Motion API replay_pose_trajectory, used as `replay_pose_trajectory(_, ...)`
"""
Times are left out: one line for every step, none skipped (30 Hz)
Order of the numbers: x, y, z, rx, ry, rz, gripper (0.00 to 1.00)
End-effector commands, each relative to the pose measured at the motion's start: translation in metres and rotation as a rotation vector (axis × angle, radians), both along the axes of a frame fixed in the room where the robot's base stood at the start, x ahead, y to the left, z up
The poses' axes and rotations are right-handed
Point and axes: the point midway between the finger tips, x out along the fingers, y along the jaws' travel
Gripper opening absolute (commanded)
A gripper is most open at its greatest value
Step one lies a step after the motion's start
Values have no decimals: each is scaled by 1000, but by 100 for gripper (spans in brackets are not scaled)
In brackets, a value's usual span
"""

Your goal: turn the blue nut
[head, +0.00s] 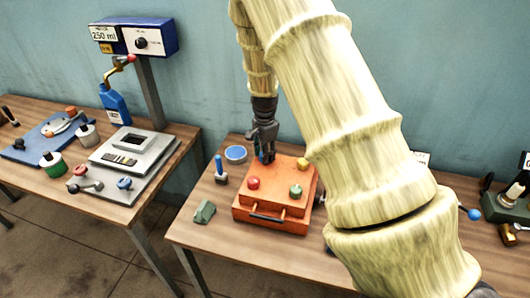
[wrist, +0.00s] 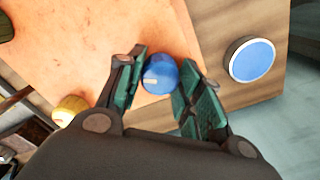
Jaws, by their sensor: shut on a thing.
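The blue nut (wrist: 160,75) sits at the edge of the orange box (head: 270,207), between the two green-padded fingers of my gripper (wrist: 161,84) in the wrist view. The fingers are closed around its sides. In the head view my gripper (head: 265,150) points down at the box's far left corner and mostly hides the nut. The box top also carries a red nut (head: 253,183), a green nut (head: 296,191) and a yellow nut (head: 303,164).
A round blue-topped disc (head: 236,153) and a blue-handled tool (head: 220,168) stand left of the box. A green block (head: 204,211) lies near the table's front left. My arm hides much of the table's right side. Another table (head: 160,185) stands at left.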

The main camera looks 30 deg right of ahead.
Motion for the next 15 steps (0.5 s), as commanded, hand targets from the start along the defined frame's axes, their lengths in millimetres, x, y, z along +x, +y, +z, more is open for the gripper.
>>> replay_pose_trajectory(3,-1,2,-3,-6,-3,12)
replay_pose_trajectory(3,-1,2,-3,-6,-3,12)
replay_pose_trajectory(3,-1,2,-2,-6,-3,12)
replay_pose_trajectory(3,-1,2,-3,-6,-3,12)
replay_pose_trajectory(3,-1,2,-3,-6,-3,12)
replay_pose_trajectory(3,-1,2,-3,-6,-3,12)
replay_pose_trajectory(3,-1,2,-3,-6,-3,12)
replay_pose_trajectory(3,-1,2,-3,-6,-2,12)
replay_pose_trajectory(3,-1,2,-3,-6,-2,12)
replay_pose_trajectory(3,-1,2,-3,-6,-2,12)
replay_pose_trajectory(3,-1,2,-3,-6,-2,41)
replay_pose_trajectory(2,-1,2,-2,-6,-2,49)
replay_pose_trajectory(2,-1,2,-2,-5,-2,54)
replay_pose_trajectory(2,-1,2,-2,-5,-2,58)
replay_pose_trajectory(2,-1,1,-2,-4,-2,58)
